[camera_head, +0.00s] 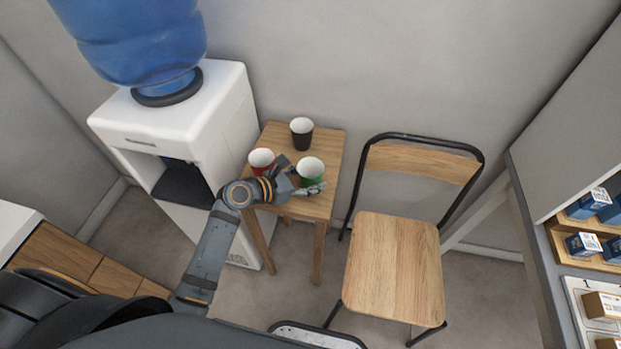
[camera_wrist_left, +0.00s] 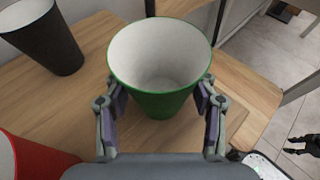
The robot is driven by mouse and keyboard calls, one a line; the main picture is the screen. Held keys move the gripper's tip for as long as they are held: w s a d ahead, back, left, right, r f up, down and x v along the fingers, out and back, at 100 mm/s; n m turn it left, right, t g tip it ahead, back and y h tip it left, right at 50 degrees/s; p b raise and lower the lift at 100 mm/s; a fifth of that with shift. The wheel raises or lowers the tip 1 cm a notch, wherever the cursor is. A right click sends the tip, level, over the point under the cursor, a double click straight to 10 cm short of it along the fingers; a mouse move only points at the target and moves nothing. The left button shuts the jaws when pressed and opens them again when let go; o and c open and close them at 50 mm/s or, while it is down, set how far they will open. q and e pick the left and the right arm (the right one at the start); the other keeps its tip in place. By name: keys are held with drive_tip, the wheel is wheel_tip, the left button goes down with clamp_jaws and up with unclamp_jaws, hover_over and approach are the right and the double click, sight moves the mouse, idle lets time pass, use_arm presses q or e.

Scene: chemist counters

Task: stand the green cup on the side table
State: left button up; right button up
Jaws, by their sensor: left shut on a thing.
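The green cup (camera_head: 311,168) is upright at the side table (camera_head: 326,143), towards its front right part. My left gripper (camera_head: 306,186) is shut on the green cup. In the left wrist view the green cup (camera_wrist_left: 158,68) stands between the two fingers of my left gripper (camera_wrist_left: 160,105), one on each side, with its white inside empty. The cup's base is low over the wooden top (camera_wrist_left: 80,100); I cannot tell whether it touches.
A red cup (camera_head: 261,158) stands close on the left and a black cup (camera_head: 301,133) at the back of the table. A water dispenser (camera_head: 205,125) stands left of the table, a wooden chair (camera_head: 395,265) right of it. The table's right back part is clear.

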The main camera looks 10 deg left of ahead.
use_arm(q)
drive_tip(key=o, duration=0.8)
drive_tip(key=shift+c, duration=0.2)
drive_tip(key=p+v, duration=0.2)
drive_tip(key=v, duration=1)
